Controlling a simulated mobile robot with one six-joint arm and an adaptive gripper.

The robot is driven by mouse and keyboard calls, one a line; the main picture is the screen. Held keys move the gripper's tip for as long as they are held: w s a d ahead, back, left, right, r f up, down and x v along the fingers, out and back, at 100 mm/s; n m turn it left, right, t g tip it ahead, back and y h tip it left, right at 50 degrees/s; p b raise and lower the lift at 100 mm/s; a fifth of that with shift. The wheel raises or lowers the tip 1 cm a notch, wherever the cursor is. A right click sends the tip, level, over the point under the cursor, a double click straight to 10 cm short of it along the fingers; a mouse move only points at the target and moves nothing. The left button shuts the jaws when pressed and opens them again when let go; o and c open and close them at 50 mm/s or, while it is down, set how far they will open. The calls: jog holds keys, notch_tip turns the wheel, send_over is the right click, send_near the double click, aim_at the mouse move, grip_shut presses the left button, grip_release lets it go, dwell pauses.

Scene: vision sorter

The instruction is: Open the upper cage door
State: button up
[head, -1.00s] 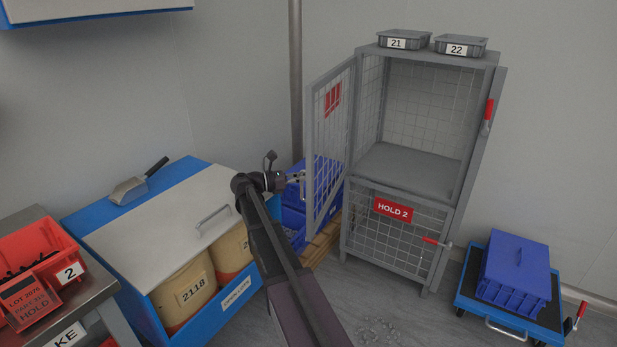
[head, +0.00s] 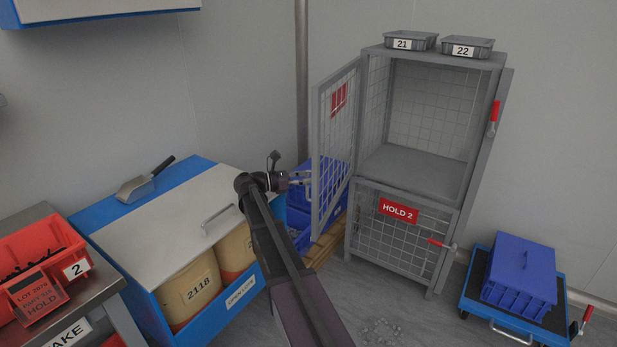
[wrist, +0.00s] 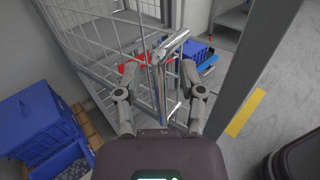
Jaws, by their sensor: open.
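The upper cage door (head: 335,135), grey mesh with a red sign, stands wide open, swung out to the left of the cage. The upper compartment (head: 415,165) is open to view and empty. My gripper (head: 305,179) is by the door's outer free edge, in its lower half. In the wrist view my gripper (wrist: 160,90) is open, with a finger on each side of a shiny metal bar (wrist: 160,85). The mesh (wrist: 85,40) is to the left there. I cannot tell whether the fingers touch the bar.
The lower cage door (head: 395,245), labelled HOLD 2, is shut. Grey trays (head: 402,46) (head: 468,53) stand on top. Blue crates (head: 300,222) are behind the open door. A blue bin with a white lid (head: 165,225) is left of my arm. A trolley (head: 475,310) with a blue crate stands right.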

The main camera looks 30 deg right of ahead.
jog(key=v, duration=0.7)
jog(key=shift+a+r, duration=0.1)
jog(key=shift+c, duration=0.2)
jog(key=c, duration=0.3)
jog(key=shift+r+p, duration=0.3)
jog(key=shift+p, duration=0.05)
grip_shut()
jog(key=shift+r+p, duration=0.7)
